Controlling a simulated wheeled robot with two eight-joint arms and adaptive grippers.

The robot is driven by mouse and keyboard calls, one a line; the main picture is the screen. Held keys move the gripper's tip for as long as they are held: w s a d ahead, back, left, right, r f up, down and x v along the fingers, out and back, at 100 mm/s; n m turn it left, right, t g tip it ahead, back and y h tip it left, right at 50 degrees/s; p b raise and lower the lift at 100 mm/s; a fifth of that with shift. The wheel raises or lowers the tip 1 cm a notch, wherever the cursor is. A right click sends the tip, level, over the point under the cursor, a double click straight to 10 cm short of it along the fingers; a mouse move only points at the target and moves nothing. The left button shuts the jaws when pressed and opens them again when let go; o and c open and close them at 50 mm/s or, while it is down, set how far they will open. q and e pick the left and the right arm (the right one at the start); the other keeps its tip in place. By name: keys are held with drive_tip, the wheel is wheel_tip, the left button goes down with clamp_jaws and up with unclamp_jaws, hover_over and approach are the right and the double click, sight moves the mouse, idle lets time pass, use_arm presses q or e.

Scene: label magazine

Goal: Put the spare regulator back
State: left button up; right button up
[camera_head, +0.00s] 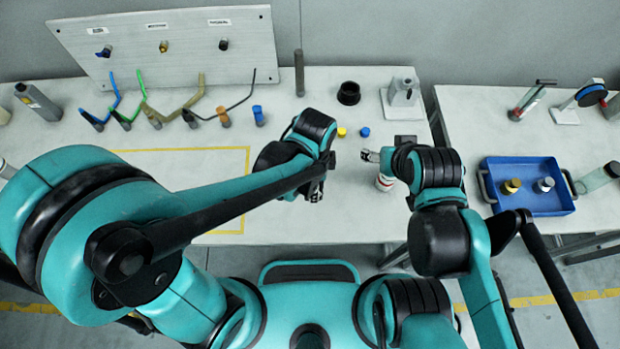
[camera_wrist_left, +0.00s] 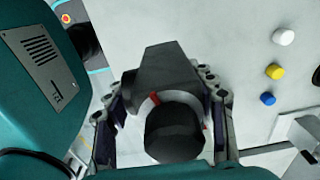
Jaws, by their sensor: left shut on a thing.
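In the left wrist view my left gripper (camera_wrist_left: 165,112) is shut on a dark part, which looks like the regulator (camera_wrist_left: 174,134). It has a grey block body and a round black knob with a pale ring and red marks. In the head view my left gripper (camera_head: 314,190) is over the middle of the table, and the held part is mostly hidden by the arm. My right gripper (camera_head: 370,156) is near a white bottle with a red band (camera_head: 384,183); its fingers are too small to judge.
A grey labelled panel (camera_head: 190,70) with three fittings stands at the back left, with several coloured hoses in front. A yellow cap (camera_head: 342,132), a blue cap (camera_head: 364,132) and a black ring (camera_head: 349,93) are at centre. A blue tray (camera_head: 545,202) holds a brass and a silver part.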

use_arm(q)
drive_tip(key=shift+w+a+f+b, duration=0.25)
drive_tip(key=shift+w+f+b, duration=0.2)
drive_tip(key=shift+w+f, duration=0.65)
drive_tip(key=shift+w+a+f+b, duration=0.25)
drive_tip(key=shift+w+f+b, duration=0.4)
drive_tip(key=shift+f, duration=0.7)
drive_tip(key=shift+w+a+f+b, duration=0.3)
drive_tip(key=shift+w+f, duration=0.7)
drive_tip(key=shift+f, duration=0.25)
drive_tip(key=shift+f, duration=0.2)
drive_tip(key=o, duration=1.7)
drive_tip(key=shift+c, duration=0.2)
drive_tip(key=shift+r, duration=0.1)
